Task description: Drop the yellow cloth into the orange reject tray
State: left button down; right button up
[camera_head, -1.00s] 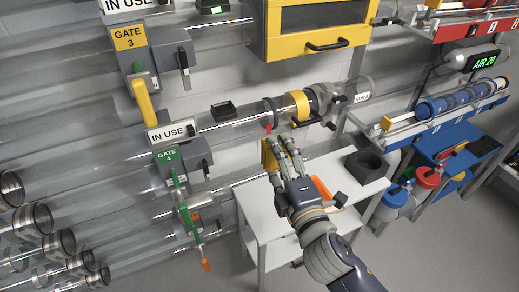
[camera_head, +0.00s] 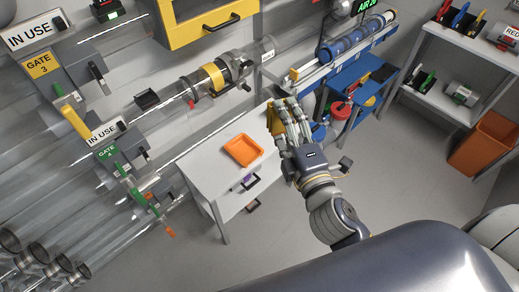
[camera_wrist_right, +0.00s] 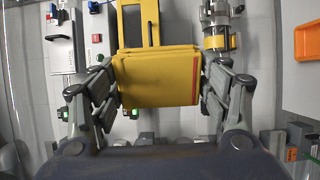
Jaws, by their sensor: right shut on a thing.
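The yellow cloth (camera_head: 273,119) is a folded pad held at the fingertips of my right gripper (camera_head: 288,112). In the right wrist view the cloth (camera_wrist_right: 155,80) is squeezed between the two sets of fingers, with an orange-red strip along its right edge. The orange reject tray (camera_head: 243,150) lies on the white table, left of my right gripper and apart from the cloth; it looks empty. Part of it also shows at the right edge of the right wrist view (camera_wrist_right: 307,40). My left gripper is not in view.
The white table (camera_head: 205,165) has bare top around the tray. Clear tubes with a yellow-banded fitting (camera_head: 214,77) run behind it. Gate levers (camera_head: 132,180) stand at left. A blue cart (camera_head: 366,92) and an orange bin (camera_head: 484,143) are at right.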

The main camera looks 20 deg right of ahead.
aim_at(244, 148)
jog(key=i+j+z, duration=0.3)
jog(key=j+z, duration=0.15)
jog(key=i+j+z, duration=0.2)
jog(key=j, duration=0.2)
jog(key=j+z, duration=0.2)
jog(key=i+j, duration=0.1)
jog(key=j, duration=0.3)
jog(key=i+j, duration=0.1)
jog(key=j, duration=0.25)
jog(key=i+j, duration=0.1)
jog(key=j, duration=0.3)
jog(key=l+z, duration=0.05)
